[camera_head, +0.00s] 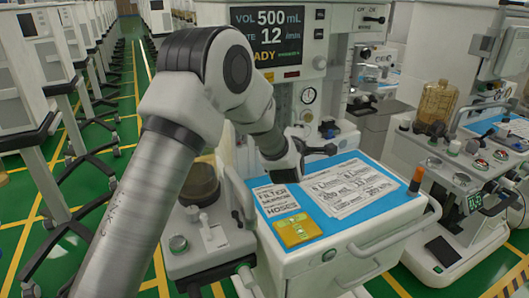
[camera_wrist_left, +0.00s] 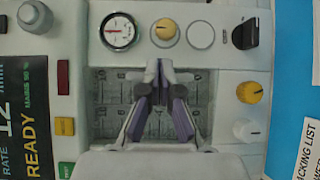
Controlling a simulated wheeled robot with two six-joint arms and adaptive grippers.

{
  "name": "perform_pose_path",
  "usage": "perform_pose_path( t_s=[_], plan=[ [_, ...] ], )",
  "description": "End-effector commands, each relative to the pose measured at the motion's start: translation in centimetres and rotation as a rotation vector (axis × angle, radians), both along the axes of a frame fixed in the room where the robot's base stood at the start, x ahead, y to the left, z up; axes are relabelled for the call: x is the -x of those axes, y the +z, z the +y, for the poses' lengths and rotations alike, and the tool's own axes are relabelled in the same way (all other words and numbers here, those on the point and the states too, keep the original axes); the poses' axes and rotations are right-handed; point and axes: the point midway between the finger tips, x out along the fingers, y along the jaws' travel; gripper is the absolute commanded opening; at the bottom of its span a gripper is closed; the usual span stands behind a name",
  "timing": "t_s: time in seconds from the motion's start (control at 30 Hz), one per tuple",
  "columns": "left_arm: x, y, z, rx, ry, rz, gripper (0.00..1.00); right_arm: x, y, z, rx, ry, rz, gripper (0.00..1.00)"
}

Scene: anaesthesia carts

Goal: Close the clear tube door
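A recessed panel with printed scale-like markings (camera_wrist_left: 107,90) sits in the machine front in the left wrist view. It looks like the clear tube door area, but its clear cover is hard to make out, and I cannot tell how far it stands open. My left gripper (camera_wrist_left: 160,66) is in front of this panel, its fingertips together with nothing visible between them. In the head view, my left gripper (camera_head: 328,150) is beside the machine front, above the blue-topped cart. My left arm hides part of the machine there. My right gripper is not in view.
A pressure gauge (camera_wrist_left: 118,31) and yellow knob (camera_wrist_left: 165,29) sit beside the panel. A display (camera_head: 266,38) is above in the head view. Printed sheets (camera_head: 345,188) and a yellow packet (camera_head: 297,230) lie on the blue worktop (camera_head: 330,228). Another cart (camera_head: 455,200) stands right.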

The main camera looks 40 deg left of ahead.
Motion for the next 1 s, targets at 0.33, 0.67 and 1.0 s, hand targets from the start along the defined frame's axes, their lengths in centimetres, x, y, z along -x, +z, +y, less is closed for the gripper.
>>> perform_pose_path(
  t_s=[0.33, 0.67, 1.0],
  plan=[
    [-1.1, -0.3, 0.9, 0.007, 0.006, 0.004, 0.0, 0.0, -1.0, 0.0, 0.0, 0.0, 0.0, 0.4],
    [-1.2, -0.2, 0.9, 0.005, 0.006, 0.002, 0.0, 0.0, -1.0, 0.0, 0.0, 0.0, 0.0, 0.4],
    [-1.3, -0.2, 1.0, 0.004, 0.006, 0.003, 0.0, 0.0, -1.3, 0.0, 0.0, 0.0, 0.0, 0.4]
  ],
)
